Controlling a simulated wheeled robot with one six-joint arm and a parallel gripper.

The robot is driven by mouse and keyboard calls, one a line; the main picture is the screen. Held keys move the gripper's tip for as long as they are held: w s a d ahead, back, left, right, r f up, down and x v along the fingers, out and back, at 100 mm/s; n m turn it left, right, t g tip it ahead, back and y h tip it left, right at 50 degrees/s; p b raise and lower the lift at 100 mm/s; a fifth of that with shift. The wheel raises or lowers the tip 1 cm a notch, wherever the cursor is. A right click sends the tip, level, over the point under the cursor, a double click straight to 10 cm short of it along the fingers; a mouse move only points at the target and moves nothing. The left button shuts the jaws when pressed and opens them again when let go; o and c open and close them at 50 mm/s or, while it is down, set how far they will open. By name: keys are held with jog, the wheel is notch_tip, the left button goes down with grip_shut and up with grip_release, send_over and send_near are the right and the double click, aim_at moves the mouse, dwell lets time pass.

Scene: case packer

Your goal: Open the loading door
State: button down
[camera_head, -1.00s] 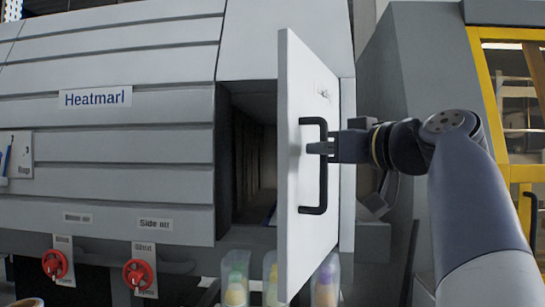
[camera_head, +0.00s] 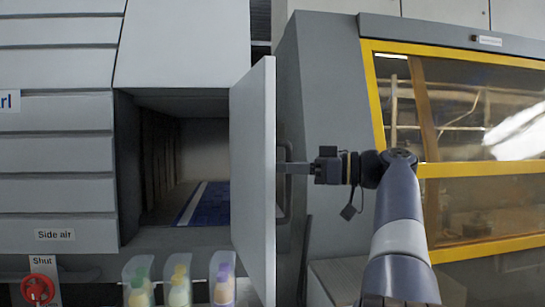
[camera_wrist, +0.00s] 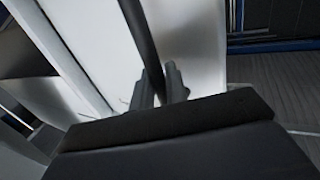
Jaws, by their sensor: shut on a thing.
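The loading door (camera_head: 253,180) is a pale panel standing wide open, swung out from a dark square opening (camera_head: 205,140) in the grey machine. Its outer face is turned to the right, toward my arm. My gripper (camera_head: 285,168) is shut on the door's black bar handle (camera_head: 284,200), which shows edge-on and partly hidden behind the door. In the wrist view the handle (camera_wrist: 143,35) runs down between the two fingers of my gripper (camera_wrist: 160,85), with the white door panel (camera_wrist: 190,45) behind it.
Several bottles in clear holders (camera_head: 180,285) stand below the opening, left of the door. A red valve wheel (camera_head: 38,289) is at the lower left. A yellow-framed glazed cabinet (camera_head: 465,150) stands to the right. A blue mat (camera_head: 208,203) lies inside the opening.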

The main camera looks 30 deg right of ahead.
jog(key=shift+d, duration=0.55)
jog(key=c, duration=1.5)
grip_release()
jog(key=shift+w, duration=0.1)
jog(key=p+v, duration=0.1)
jog(key=v, duration=0.9)
jog(key=shift+s+d, duration=0.25)
jog(key=shift+s, duration=0.05)
